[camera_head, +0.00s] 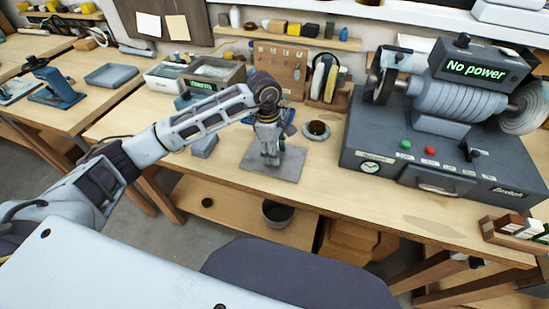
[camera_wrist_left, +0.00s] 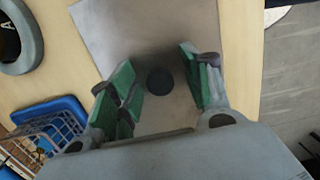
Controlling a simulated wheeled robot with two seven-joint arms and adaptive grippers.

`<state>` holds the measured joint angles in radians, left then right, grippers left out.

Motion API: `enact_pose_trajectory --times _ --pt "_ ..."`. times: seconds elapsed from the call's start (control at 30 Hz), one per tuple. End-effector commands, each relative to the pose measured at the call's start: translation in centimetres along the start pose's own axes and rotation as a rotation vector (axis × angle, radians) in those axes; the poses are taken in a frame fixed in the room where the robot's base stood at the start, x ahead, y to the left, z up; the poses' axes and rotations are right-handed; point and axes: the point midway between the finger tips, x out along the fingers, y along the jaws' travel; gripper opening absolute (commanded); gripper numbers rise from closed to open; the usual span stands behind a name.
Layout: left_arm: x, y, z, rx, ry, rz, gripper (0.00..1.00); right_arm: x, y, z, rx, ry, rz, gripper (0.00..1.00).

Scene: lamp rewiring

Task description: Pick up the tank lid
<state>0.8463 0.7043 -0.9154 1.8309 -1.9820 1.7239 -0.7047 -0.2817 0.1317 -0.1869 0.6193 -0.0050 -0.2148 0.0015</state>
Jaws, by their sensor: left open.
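A small dark round disc, which looks like the tank lid (camera_wrist_left: 160,81), lies on a grey metal mat (camera_wrist_left: 112,28) in the left wrist view. My right gripper is not in view.
A round dark dish (camera_head: 316,130) stands right of the mat. A blue wire basket (camera_wrist_left: 45,125) is close to the gripper. A large grey machine (camera_head: 430,150) reading "No power" fills the bench's right. The bench front near the mat (camera_head: 330,205) is clear.

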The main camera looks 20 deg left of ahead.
Motion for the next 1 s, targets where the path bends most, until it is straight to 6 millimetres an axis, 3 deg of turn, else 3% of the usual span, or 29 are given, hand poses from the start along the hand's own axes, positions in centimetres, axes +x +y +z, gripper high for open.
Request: enact_pose_trajectory --times 0.07,0.43,0.77,1.0 --pt "0.0 0.0 0.0 0.0 0.0 0.0 0.46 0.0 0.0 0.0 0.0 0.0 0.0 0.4" --pt "0.0 0.0 0.0 0.0 0.0 0.0 0.0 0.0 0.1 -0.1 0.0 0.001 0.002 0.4" --pt "-0.1 0.0 0.0 0.0 0.0 0.001 0.0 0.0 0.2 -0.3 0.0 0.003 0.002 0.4" --pt "-1.4 0.1 0.2 0.001 0.0 0.002 0.0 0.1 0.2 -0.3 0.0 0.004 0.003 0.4"
